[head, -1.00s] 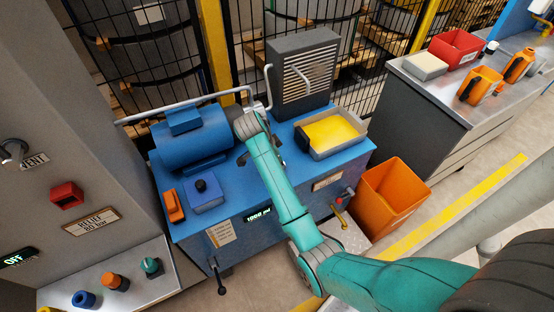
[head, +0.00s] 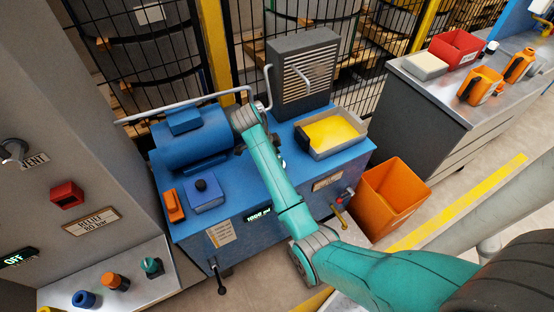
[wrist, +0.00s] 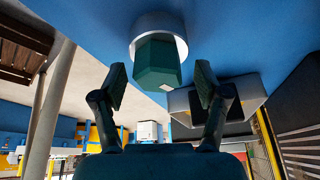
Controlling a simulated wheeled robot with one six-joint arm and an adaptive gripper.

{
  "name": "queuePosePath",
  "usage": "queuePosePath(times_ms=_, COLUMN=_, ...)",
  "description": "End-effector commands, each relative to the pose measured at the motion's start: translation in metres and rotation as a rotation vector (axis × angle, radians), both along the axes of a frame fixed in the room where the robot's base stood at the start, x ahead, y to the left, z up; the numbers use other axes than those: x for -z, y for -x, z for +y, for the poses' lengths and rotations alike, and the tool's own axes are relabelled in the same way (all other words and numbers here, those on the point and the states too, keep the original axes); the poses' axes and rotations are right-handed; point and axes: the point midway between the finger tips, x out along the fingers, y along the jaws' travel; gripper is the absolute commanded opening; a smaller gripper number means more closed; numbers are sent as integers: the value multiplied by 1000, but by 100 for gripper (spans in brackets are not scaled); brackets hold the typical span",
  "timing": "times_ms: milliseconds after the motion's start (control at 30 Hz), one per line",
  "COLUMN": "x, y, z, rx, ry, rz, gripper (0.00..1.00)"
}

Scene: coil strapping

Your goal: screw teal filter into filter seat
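The teal filter (wrist: 158,63) is a dark teal faceted body in the wrist view. Its far end meets a pale round ring, which looks like the filter seat (wrist: 140,24), on a blue surface. Whether it is threaded in cannot be told. My gripper (wrist: 161,78) is open, one finger on each side of the filter, with visible gaps between the fingers and the filter. In the head view my arm reaches over the blue power unit (head: 235,205); the filter, seat and fingertips cannot be made out there.
A grey tray with a yellow inside (head: 331,131) and a grey vented box (head: 303,75) stand on the unit. A blue motor (head: 190,140) is left of my wrist. An orange bin (head: 388,200) stands right. Small coloured pieces sit on a metal shelf (head: 185,276).

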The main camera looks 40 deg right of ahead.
Motion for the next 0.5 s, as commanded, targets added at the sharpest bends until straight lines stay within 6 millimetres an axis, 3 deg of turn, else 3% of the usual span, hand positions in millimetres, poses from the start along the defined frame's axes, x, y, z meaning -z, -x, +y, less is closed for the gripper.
queuePosePath(times_ms=367, x=1, y=1, z=0, rx=-2, ry=-1, rz=2, gripper=76)
queuePosePath(times_ms=500, x=1, y=1, z=1, rx=-78, ry=-1, rz=0, gripper=76)
